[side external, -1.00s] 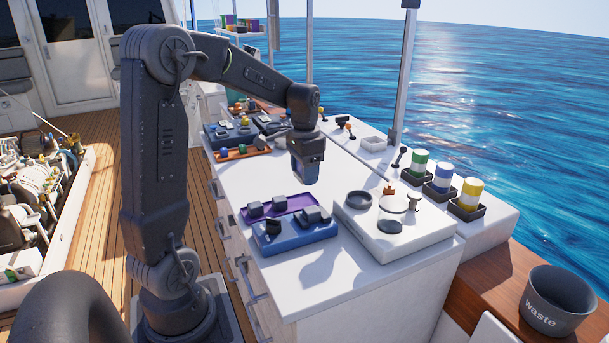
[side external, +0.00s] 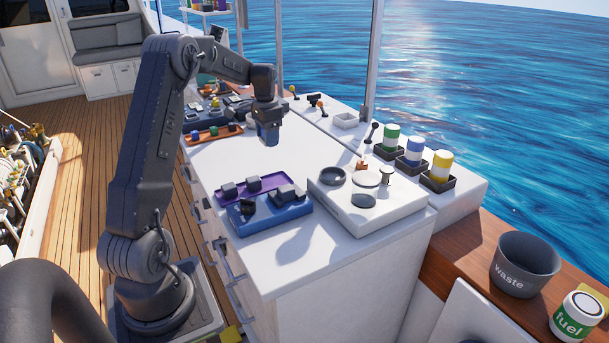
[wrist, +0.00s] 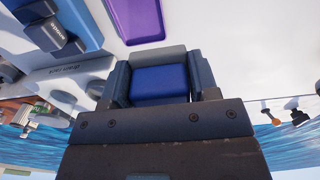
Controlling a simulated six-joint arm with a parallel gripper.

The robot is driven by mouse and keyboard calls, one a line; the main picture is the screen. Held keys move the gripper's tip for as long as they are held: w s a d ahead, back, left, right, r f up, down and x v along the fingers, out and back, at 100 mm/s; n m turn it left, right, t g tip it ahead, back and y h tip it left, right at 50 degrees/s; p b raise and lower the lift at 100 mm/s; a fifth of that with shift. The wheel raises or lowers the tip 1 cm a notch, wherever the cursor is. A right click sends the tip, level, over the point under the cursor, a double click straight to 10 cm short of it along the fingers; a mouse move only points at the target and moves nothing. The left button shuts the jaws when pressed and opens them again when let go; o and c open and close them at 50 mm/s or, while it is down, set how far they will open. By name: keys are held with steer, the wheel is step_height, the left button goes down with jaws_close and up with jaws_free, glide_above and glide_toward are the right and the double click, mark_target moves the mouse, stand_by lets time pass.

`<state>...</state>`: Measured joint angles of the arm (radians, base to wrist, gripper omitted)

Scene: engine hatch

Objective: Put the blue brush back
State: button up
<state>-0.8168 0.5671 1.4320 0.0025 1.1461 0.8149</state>
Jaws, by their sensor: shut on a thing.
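My gripper (side external: 268,140) hangs above the white counter, between the orange rack and the purple tray. In the wrist view, my gripper (wrist: 160,80) is shut on a blue block-shaped piece (wrist: 160,84), which looks like the blue brush. No bristles show, and its lower part is hidden by the jaws. An orange rack (side external: 190,139) holding small coloured items, green and blue among them, lies at the back left of the counter. Which place belongs to the brush cannot be told.
A purple tray (side external: 262,183) and a blue tray (side external: 270,225) with dark grey pieces lie at the front left. A white block (side external: 400,210) with round recesses stands to their right. Green, blue and yellow canisters (side external: 441,165) line the sea side. The counter's middle is clear.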

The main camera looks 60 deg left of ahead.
steer(key=shift+a+f, duration=0.3)
steer(key=shift+a, duration=0.4)
steer(key=shift+w+a+f, duration=0.1)
steer(key=shift+w+f, duration=0.15)
steer(key=shift+w, duration=0.05)
glide_above(305, 174)
step_height(305, 174, down, 7)
steer(key=shift+a+r, duration=0.1)
steer(key=shift+r, duration=0.1)
steer(key=shift+f, duration=2)
steer(key=shift+f, duration=0.1)
steer(key=shift+f, duration=0.1)
steer(key=o, duration=1)
steer(key=shift+c, duration=0.2)
